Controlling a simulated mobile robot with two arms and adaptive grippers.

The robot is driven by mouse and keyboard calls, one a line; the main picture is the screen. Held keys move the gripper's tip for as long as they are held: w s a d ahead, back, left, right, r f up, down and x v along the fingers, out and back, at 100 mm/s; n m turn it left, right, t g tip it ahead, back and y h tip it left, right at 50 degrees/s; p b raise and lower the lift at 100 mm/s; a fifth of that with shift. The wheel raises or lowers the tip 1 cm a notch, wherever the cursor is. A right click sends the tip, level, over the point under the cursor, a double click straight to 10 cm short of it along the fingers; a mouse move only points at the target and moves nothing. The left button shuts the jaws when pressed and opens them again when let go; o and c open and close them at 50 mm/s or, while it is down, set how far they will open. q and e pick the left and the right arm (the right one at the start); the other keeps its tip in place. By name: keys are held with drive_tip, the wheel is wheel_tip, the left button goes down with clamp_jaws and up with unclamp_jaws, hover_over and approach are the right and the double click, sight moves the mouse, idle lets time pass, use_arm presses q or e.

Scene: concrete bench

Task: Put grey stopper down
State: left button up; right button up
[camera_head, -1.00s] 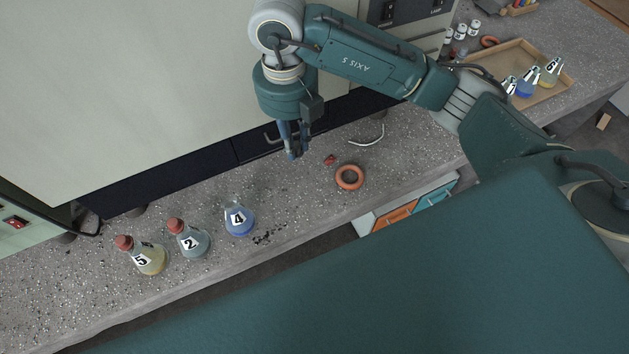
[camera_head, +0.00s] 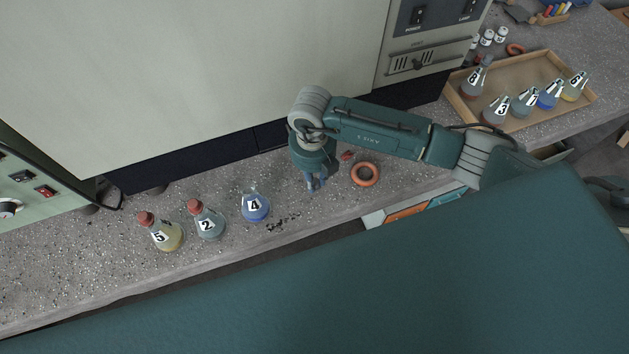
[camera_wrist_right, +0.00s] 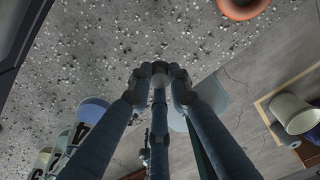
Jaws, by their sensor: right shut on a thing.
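My right gripper (camera_head: 316,184) points down at the bench, between the flask marked 4 (camera_head: 256,207) and the orange ring (camera_head: 366,174). In the right wrist view its fingers come together on a small grey stopper (camera_wrist_right: 160,80), mostly hidden between the fingertips. The speckled bench top lies beyond the fingertips; I cannot tell whether the stopper touches it. Flask 4 has blue liquid and no stopper in its neck. My left gripper is not in view.
Flasks 2 (camera_head: 207,222) and 5 (camera_head: 161,234) stand further left with red stoppers. A red piece (camera_head: 347,155) lies by the ring. Dark crumbs (camera_head: 281,223) lie right of flask 4. A tray (camera_head: 523,125) of several flasks is at right.

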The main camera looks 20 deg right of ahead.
wheel_tip(320, 180, down, 2)
drive_tip(key=shift+f, duration=0.15)
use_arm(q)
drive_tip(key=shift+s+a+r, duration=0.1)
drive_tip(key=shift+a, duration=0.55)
use_arm(e)
drive_tip(key=shift+f, duration=0.1)
drive_tip(key=shift+f, duration=0.1)
drive_tip(key=shift+f, duration=0.15)
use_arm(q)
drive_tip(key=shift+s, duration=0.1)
use_arm(e)
drive_tip(key=o, duration=0.8)
drive_tip(key=shift+r, duration=0.2)
drive_tip(key=shift+r, duration=0.2)
wheel_tip(320, 180, up, 10)
drive_tip(key=shift+w+a+r+b, duration=0.15)
drive_tip(key=shift+r+b, duration=0.1)
drive_tip(key=shift+b, duration=0.85)
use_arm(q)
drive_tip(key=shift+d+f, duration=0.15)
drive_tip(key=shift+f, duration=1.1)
use_arm(e)
drive_tip(key=shift+r, duration=0.65)
